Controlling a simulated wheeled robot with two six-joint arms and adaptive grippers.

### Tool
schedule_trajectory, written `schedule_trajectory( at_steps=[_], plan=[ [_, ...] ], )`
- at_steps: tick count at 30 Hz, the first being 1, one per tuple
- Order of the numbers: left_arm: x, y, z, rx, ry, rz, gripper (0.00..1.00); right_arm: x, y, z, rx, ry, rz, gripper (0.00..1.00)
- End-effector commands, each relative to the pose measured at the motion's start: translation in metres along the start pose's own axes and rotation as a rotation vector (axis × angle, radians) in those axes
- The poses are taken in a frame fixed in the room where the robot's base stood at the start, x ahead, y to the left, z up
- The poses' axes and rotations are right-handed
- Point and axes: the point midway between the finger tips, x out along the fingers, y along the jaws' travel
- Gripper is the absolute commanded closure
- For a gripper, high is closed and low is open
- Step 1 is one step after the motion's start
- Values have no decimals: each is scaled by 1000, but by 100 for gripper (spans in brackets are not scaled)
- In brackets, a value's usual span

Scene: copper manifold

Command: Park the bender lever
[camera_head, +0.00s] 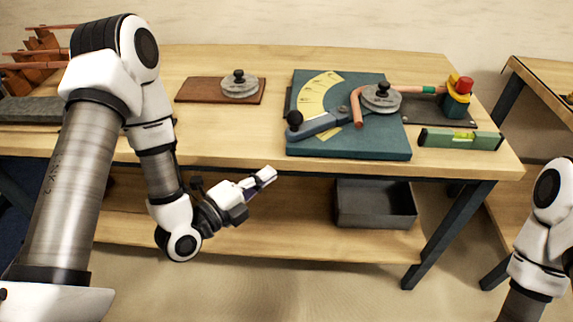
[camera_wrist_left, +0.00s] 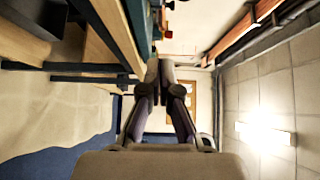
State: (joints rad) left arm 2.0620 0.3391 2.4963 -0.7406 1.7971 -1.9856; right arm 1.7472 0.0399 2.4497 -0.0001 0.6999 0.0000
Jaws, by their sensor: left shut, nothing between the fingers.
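The bender (camera_head: 349,142) is a blue-green plate on the workbench, right of centre. Its blue lever (camera_head: 325,124) ends in a black knob (camera_head: 294,118) and points left, its far end at the round grey former (camera_head: 381,98). A bent copper pipe (camera_head: 357,107) runs by the former. A yellow angle scale (camera_head: 319,92) lies behind the lever. My left gripper (camera_head: 267,175) is shut and empty, in front of the bench edge, left of and below the knob, apart from it. It also shows in the left wrist view (camera_wrist_left: 164,75). My right gripper is out of view.
A brown board (camera_head: 190,90) with a spare grey former (camera_head: 239,84) lies left of the bender. A green level (camera_head: 460,139) lies at the right. A red and yellow clamp (camera_head: 457,95) stands behind it. A grey bin (camera_head: 375,205) sits on the lower shelf.

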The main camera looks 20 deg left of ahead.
Motion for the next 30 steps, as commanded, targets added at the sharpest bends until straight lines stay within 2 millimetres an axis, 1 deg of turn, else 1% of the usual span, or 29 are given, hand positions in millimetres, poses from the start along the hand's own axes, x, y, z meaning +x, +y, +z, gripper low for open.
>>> schedule_trajectory(
  at_steps=[1, 5, 8, 14, 18, 19, 20, 24, 26, 27, 30],
  plan=[
    [3, 9, -3, 9, 11, -7, 100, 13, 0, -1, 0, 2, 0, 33],
    [6, 7, -3, 12, 15, -14, 100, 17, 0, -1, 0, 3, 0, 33],
    [12, 10, -3, 14, 18, -16, 100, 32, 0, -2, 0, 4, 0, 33],
    [29, 14, -3, 15, 15, -19, 100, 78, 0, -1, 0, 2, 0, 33],
    [59, 6, -5, 19, 18, -17, 100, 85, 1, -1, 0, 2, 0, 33],
    [65, 1, -4, 16, 17, -12, 100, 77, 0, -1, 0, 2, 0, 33],
    [71, 0, -4, 16, 17, -12, 100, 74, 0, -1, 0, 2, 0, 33],
    [98, 0, -5, 14, 16, -13, 100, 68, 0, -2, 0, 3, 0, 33],
    [108, 0, -4, 11, 15, -14, 100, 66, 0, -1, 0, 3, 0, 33],
    [108, -1, 7, 3, 8, -15, 100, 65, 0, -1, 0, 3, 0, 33],
    [111, 0, 22, 5, 9, -14, 100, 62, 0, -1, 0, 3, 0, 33]
  ],
)
